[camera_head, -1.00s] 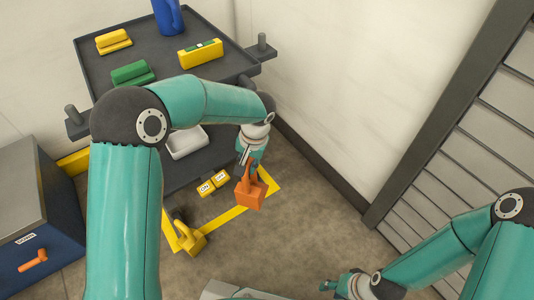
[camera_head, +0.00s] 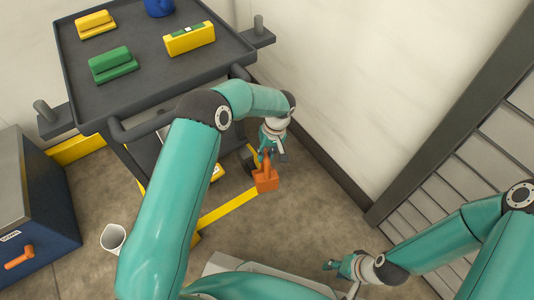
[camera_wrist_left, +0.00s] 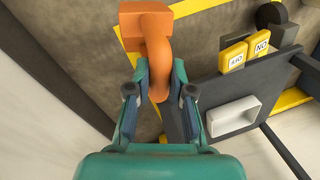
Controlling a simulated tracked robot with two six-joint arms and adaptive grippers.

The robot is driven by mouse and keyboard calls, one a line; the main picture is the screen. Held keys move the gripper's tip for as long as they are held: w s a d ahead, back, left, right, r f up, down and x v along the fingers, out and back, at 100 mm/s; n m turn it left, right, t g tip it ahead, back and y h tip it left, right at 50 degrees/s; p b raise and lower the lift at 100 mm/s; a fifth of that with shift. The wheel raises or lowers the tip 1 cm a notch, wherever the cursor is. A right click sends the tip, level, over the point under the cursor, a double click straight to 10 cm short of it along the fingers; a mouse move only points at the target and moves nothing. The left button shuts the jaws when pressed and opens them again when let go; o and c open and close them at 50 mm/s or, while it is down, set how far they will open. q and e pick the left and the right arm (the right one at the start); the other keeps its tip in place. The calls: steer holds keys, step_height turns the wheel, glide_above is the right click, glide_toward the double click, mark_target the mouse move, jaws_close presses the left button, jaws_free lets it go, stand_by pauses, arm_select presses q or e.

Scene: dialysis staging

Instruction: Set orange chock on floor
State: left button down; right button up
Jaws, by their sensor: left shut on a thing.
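The orange chock (camera_head: 265,178) hangs from my left gripper (camera_head: 270,152) by its looped handle, right of the cart. In the left wrist view my left gripper (camera_wrist_left: 160,78) has its fingers on either side of the orange handle, and the chock's block (camera_wrist_left: 145,20) lies beyond the fingertips. The chock appears over the end of the yellow floor line (camera_head: 230,207); whether it touches the floor (camera_head: 300,220) I cannot tell. My right gripper (camera_head: 338,266) is low at the front, with nothing visible in it; its opening is too small to judge.
The dark cart (camera_head: 140,85) holds yellow and green blocks and a blue item. Its lower shelf (camera_wrist_left: 205,90) carries a white tray (camera_wrist_left: 233,116) and yellow signs (camera_wrist_left: 246,50). A white cup-like container (camera_head: 113,237) and blue cabinet (camera_head: 40,215) stand left. Floor right of the chock is clear.

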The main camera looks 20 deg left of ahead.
arm_select(q)
steer(key=shift+s+a, duration=0.1)
steer(key=shift+a, duration=0.2)
steer(key=shift+f, duration=0.1)
steer(key=shift+f+b, duration=1.3)
steer(key=shift+f, duration=0.2)
steer(key=shift+f+b, duration=0.55)
steer(key=shift+f, duration=2.7)
steer(key=c, duration=0.9)
jaws_free()
steer(key=shift+c, duration=0.2)
steer(key=shift+f, duration=0.1)
